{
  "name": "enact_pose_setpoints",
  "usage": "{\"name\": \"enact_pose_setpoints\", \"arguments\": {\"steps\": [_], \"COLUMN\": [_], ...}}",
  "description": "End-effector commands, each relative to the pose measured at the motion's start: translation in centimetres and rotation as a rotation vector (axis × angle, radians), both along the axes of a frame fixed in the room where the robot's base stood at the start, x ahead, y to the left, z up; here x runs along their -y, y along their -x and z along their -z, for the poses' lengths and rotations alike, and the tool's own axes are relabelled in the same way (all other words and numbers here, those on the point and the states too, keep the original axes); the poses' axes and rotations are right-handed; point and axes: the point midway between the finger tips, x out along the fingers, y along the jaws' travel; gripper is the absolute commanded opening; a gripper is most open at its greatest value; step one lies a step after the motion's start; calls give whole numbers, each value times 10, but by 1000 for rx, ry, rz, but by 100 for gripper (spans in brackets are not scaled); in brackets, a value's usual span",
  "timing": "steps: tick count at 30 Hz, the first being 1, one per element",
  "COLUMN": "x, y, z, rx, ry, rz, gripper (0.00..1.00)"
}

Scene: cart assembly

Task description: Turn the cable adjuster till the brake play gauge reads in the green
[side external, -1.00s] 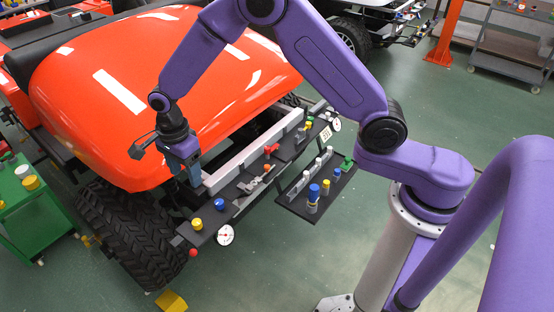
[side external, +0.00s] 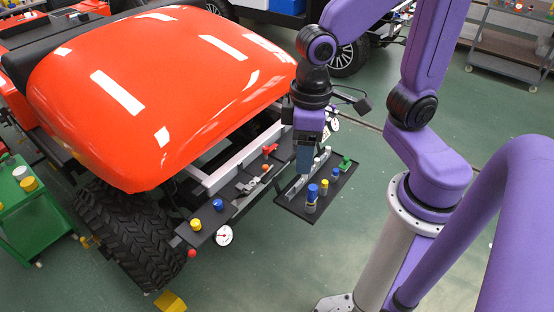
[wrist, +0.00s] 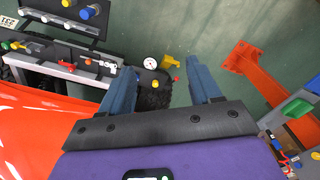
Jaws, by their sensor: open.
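A round white gauge dial (side external: 224,235) hangs at the near left end of the dark bench rail (side external: 240,200); it also shows in the wrist view (wrist: 151,63). Its needle is too small to read. A yellow knob (side external: 196,224) and a blue knob (side external: 218,204) stand near it on the rail. I cannot tell which part is the cable adjuster. My gripper (side external: 304,172) points down, open and empty, above the rail's far part, apart from the knobs; its fingers are spread in the wrist view (wrist: 160,64).
A dark tray (side external: 292,206) with blue, yellow and green-topped pegs lies right of the rail. The orange hood (side external: 150,90) rises behind. A red lever (side external: 270,149) sits mid-rail. A green cart (side external: 40,225) stands far left.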

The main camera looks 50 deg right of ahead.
Motion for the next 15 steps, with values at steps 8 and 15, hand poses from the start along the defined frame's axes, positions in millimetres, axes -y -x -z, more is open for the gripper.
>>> {"name": "enact_pose_setpoints", "arguments": {"steps": [8, 15], "x": [45, 55], "y": [59, 72], "z": [-4, -4], "rx": [12, 12], "ry": [0, 2], "rz": [-447, -561], "gripper": [63, 63]}}
